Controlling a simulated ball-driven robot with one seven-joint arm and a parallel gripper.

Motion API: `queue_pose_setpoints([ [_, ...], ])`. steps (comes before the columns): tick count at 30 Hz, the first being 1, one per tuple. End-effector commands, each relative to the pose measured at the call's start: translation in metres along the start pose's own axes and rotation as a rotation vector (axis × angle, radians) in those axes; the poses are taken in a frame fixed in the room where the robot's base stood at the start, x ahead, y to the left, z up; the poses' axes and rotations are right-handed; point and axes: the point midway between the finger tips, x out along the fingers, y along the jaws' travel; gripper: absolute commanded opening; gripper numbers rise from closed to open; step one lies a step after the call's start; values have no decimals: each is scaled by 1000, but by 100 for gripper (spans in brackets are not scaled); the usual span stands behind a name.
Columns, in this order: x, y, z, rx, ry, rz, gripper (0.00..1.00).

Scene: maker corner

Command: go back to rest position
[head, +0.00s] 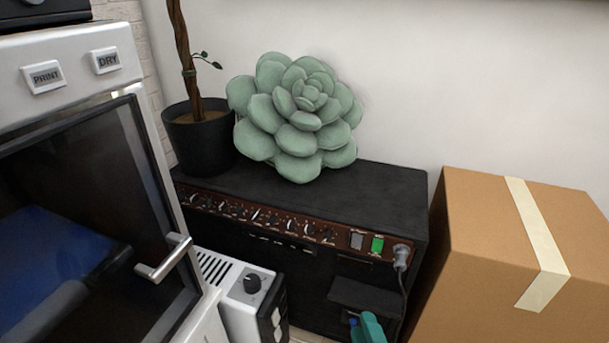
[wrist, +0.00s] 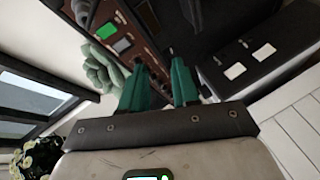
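My gripper (wrist: 157,62) shows in the wrist view with its two green fingers apart and nothing visible between them. It points toward the black amplifier, whose brown control panel and lit green switch (wrist: 110,32) lie beyond the fingertips. In the head view only a green part of my gripper (head: 368,328) shows at the bottom edge, in front of the amplifier (head: 290,265). The rest of my arm is out of that view.
A plush succulent (head: 300,115) and a potted plant (head: 198,140) stand on the amplifier. A cardboard box (head: 480,260) is at right. A white machine with a glass door (head: 85,210) is at left, beside a small white-and-black unit (head: 250,300). A cable (head: 402,270) hangs from the amplifier's panel.

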Motion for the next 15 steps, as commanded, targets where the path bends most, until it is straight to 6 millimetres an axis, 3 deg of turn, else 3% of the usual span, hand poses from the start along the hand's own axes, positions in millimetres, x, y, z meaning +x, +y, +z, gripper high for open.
queue_pose_setpoints([
  [5, -16, -6, 67, 215, -224, -106, 30],
  [8, -39, -19, 113, 390, -399, -192, 30],
  [12, -88, -45, 163, 657, -659, -331, 30],
  [15, -125, -62, 182, 814, -818, -420, 30],
])
